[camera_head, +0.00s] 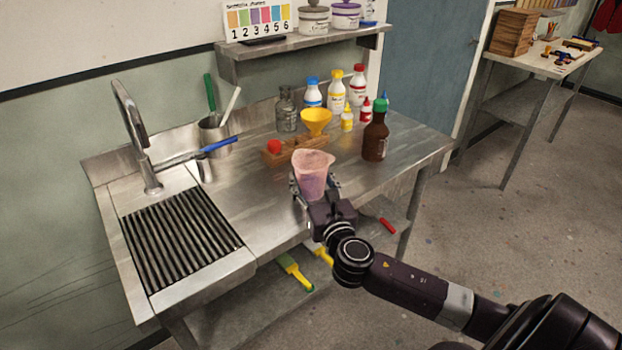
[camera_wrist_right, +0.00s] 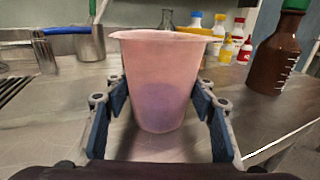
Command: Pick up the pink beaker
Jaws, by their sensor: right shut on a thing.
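The pink beaker (camera_head: 312,172) is translucent with a pouring lip, and stands upright near the front edge of the steel bench (camera_head: 258,205). My right gripper (camera_head: 314,186) has its fingers on either side of the beaker and is shut on it. In the right wrist view the pink beaker (camera_wrist_right: 160,85) fills the space between the blue finger pads of my right gripper (camera_wrist_right: 160,105). I cannot tell whether its base touches the bench. My left gripper is not in view.
A wooden rack (camera_head: 297,151) with a red ball and yellow funnel (camera_head: 316,121) sits just behind the beaker. A brown bottle (camera_head: 376,138) stands to the right, with several bottles behind. The sink grate (camera_head: 180,238) and faucet (camera_head: 135,135) are left. Bare steel lies left of the beaker.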

